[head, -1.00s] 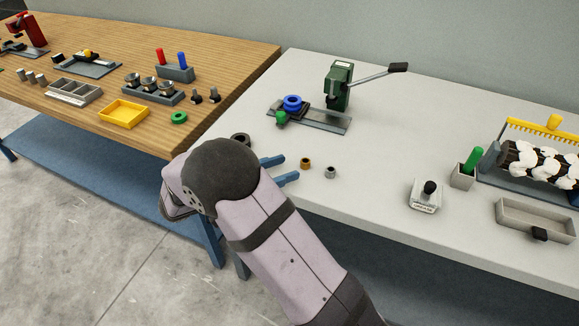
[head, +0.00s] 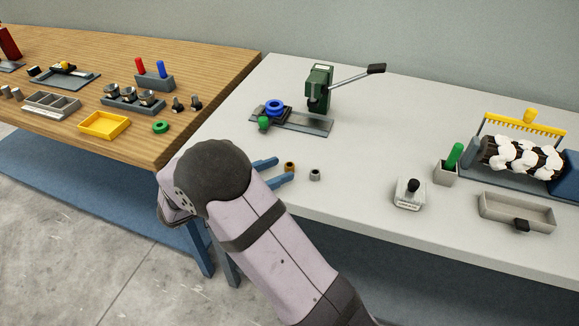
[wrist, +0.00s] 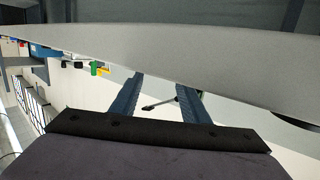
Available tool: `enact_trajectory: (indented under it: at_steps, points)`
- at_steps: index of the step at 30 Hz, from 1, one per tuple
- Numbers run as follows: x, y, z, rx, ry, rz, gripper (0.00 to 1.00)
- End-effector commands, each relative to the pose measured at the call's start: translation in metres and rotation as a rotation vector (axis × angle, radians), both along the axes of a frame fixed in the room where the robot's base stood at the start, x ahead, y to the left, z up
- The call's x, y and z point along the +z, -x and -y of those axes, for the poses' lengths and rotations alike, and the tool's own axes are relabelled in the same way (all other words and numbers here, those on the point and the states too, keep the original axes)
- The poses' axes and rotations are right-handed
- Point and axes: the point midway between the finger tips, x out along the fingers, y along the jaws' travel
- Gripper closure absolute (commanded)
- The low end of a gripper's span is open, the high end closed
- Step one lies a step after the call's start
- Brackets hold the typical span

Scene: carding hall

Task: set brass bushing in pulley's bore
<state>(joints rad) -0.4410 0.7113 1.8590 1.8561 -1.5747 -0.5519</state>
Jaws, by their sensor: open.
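The small brass bushing (head: 290,166) stands on the pale bench. My gripper (head: 284,169) is open, its two blue fingers pointing at the bushing. In the head view the fingertips reach right up to it; I cannot tell whether they touch it or how high they are. A blue ring (head: 274,106), which looks like the pulley, lies on a dark fixture beside the green press (head: 319,88). Its bore is too small to make out. In the wrist view the fingers (wrist: 157,82) are apart with nothing held between them, and I cannot make out the bushing there.
A grey bushing (head: 315,174) stands right of the brass one. A green knob (head: 263,123) is at the fixture's front. A labelled block (head: 408,195), a grey tray (head: 517,212) and a carding roller (head: 520,157) are farther right. The bench between gripper and press is clear.

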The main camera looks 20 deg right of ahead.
Motion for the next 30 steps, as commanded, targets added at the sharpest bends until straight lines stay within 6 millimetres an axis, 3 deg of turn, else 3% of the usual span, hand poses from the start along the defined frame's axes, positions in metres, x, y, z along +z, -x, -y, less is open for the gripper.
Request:
enact_trajectory:
  at_steps: [10, 20, 21, 26, 30]
  points:
    - [-0.005, -0.007, 0.04, -0.004, 0.0, -0.002, 0.58]
    - [-0.007, -0.009, 0.046, 0.0, -0.001, -0.001, 0.58]
    - [-0.007, -0.009, 0.046, 0.0, -0.001, -0.001, 0.61]
    - [-0.007, -0.009, 0.046, -0.001, -0.001, -0.001, 0.99]
    - [-0.007, -0.009, 0.046, -0.001, 0.0, 0.0, 1.0]
